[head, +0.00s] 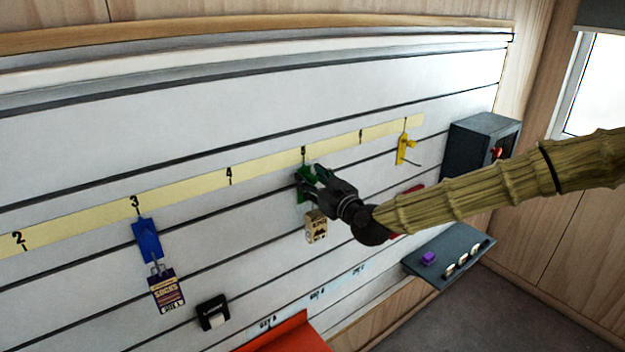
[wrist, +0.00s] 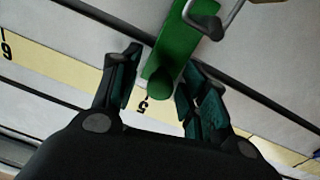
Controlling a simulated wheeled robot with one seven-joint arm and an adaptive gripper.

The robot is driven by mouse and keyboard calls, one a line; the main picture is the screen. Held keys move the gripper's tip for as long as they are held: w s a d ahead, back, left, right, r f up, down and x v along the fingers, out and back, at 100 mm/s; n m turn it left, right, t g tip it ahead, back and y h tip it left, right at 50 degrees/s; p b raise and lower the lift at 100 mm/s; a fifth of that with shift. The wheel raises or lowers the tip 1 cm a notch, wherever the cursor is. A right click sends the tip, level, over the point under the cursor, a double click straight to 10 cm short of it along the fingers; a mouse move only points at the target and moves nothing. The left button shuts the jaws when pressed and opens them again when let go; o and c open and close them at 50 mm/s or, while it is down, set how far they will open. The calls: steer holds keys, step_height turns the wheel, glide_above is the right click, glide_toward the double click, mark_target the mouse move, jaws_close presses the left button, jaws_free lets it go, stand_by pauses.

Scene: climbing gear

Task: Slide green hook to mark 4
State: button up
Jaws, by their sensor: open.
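The green hook (head: 303,190) hangs on the slatted wall at mark 5 of the yellow number strip (head: 265,163). A small tan packet (head: 316,226) hangs below it. My gripper (head: 318,180) is at the green hook. In the wrist view the green hook (wrist: 172,62) lies between the two open fingers of my gripper (wrist: 162,92), with its rounded knob nearest me. The fingers stand apart on either side; whether either one touches the hook I cannot tell. Mark 4 (head: 230,176) is to the left of the hook on the strip, with bare wall below it.
A blue hook (head: 148,238) with a socks packet (head: 166,291) hangs at mark 3. A yellow hook (head: 402,149) is at the strip's right. A black holder (head: 212,312), a red shelf (head: 285,337), a grey shelf (head: 425,258) and a dark box (head: 478,140) are around.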

jaws_close()
